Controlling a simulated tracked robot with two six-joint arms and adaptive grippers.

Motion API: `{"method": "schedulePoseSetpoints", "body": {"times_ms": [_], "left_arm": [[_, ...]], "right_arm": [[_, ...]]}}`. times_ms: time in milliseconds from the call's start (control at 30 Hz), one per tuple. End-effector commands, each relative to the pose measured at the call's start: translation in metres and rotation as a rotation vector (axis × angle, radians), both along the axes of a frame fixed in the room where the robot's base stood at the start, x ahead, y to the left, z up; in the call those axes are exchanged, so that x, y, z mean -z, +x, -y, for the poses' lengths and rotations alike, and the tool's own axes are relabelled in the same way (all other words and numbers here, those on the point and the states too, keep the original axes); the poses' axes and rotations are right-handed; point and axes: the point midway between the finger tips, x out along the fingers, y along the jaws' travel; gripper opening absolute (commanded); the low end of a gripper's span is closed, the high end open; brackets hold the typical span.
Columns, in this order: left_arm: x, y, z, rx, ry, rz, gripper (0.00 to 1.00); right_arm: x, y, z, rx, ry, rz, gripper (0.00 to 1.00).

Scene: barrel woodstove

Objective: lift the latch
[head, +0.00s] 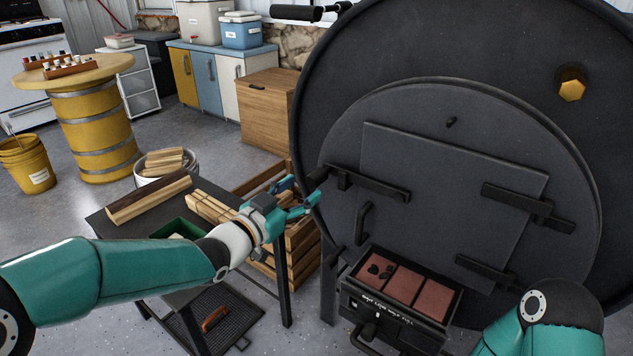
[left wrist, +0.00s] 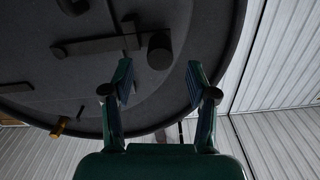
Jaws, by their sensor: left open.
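The black latch bar (head: 378,186) lies across the left edge of the grey stove door (head: 450,195), sloping slightly down to the right. A dark round knob sits at its left end, near my left gripper (head: 303,190). In the left wrist view, the bar (left wrist: 95,46) and the knob (left wrist: 159,51) show just beyond the fingertips. My left gripper (left wrist: 158,68) is open and empty, with the knob in line with the gap between its fingers. I cannot tell whether a finger touches it. My right gripper is out of view.
A black-framed tray (head: 404,288) with reddish bricks juts out below the door. A black side table (head: 112,232) with firewood stands left, under my left arm. A wooden crate (head: 303,238) stands behind the gripper. A curved door handle (head: 363,223) is below the latch.

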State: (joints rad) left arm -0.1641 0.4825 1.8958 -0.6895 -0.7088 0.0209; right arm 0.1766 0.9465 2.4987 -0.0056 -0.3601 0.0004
Motion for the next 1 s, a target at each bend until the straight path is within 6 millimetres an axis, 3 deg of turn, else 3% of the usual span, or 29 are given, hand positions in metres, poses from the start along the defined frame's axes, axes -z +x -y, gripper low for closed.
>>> {"method": "schedulePoseSetpoints", "body": {"times_ms": [100, 300, 733, 1000], "left_arm": [[0.002, 0.020, 0.015, 0.001, 0.000, 0.000, 0.58], [0.001, 0.041, 0.029, 0.000, 0.000, 0.000, 0.58], [0.000, 0.048, 0.034, -0.001, -0.001, -0.002, 0.58], [0.000, 0.048, 0.034, -0.002, 0.000, -0.001, 0.15]], "right_arm": [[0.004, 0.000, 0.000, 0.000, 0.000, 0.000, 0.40], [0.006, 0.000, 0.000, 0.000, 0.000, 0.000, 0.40], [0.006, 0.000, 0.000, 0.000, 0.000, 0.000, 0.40], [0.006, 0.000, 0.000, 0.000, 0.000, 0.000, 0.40]]}}
